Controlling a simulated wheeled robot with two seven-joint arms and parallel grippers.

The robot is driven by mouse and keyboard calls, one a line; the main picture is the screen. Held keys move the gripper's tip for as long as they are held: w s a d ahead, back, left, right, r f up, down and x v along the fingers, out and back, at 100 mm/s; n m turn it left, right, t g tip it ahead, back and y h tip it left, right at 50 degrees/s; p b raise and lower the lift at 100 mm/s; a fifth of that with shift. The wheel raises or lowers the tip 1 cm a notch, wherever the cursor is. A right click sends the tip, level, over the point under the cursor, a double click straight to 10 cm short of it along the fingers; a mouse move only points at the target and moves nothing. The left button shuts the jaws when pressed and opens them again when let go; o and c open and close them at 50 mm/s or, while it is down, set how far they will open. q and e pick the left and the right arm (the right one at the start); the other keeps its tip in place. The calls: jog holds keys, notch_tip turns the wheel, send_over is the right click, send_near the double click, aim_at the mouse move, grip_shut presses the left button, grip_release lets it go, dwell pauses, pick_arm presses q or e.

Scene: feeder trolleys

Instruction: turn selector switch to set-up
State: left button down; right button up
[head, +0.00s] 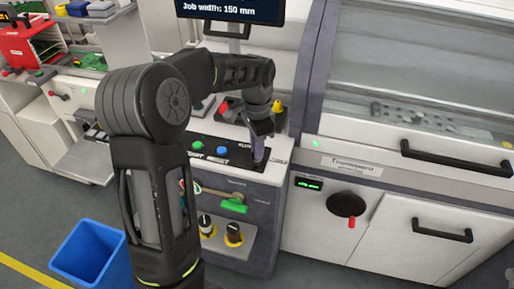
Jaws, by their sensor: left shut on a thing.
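My left arm reaches in from the left, over the grey and white control panel (270,174). My left gripper (258,158) points down at the black plate (238,157) at the panel's right end. It is shut on the selector switch there. The switch's handle is mostly hidden by the fingers, and I cannot read which position it points to. My right gripper is not in view.
A green button (196,146) and a blue button (222,151) sit left of the plate. Below are a green handle (233,206) and black knobs (233,230) on yellow bases. A screen (232,8) hangs above. A blue bin (90,255) stands on the floor.

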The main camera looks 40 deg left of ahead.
pick_arm(q)
jog(key=shift+m, duration=1)
jog(key=c, duration=1.5)
grip_release()
jog(key=shift+r, duration=0.1)
notch_tip(320, 180, up, 8)
jog(key=shift+f+b, duration=0.15)
jog(key=shift+b, duration=0.3)
jog(key=shift+f, duration=0.1)
